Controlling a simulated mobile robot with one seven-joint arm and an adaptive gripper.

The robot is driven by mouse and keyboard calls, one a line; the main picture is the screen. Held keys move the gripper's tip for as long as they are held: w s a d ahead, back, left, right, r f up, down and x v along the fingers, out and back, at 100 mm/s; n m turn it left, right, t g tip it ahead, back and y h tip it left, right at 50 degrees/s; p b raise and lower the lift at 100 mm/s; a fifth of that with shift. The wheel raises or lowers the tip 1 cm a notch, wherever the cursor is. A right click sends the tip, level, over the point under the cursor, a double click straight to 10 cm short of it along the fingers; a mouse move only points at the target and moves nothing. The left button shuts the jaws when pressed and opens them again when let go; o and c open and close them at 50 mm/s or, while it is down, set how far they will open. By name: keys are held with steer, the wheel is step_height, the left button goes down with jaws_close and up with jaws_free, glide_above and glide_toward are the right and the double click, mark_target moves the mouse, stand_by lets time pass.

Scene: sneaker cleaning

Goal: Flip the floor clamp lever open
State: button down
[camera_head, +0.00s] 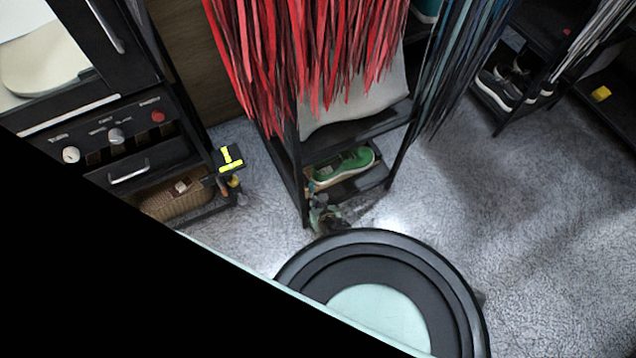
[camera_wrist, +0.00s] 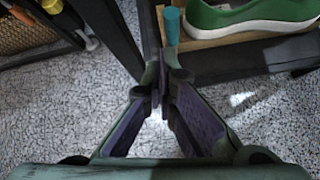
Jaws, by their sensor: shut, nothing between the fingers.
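My gripper (camera_wrist: 160,88) is shut, its fingertips meeting with nothing between them. In the head view my gripper (camera_head: 325,215) is low over the floor, at the front foot of the black rack. A short upright teal cylinder (camera_wrist: 172,26) shows just beyond the fingertips in the wrist view, beside the rack post. It looks like a lever handle, possibly the floor clamp lever. Its lower part is hidden behind my fingers, so I cannot tell whether they touch it or how the lever is set.
A green sneaker (camera_head: 345,168) with a white sole sits on the low shelf of the black rack (camera_head: 303,190). Red strips hang above. A woven basket (camera_head: 172,200) is in the cabinet at left. The grey floor (camera_head: 540,220) is open to the right.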

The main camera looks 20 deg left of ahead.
step_height(320, 180, up, 8)
steer(key=s+d, duration=0.1)
steer(key=shift+s+d+f+p, duration=0.15)
steer(key=shift+s+d+p, duration=0.05)
steer(key=shift+p, duration=0.2)
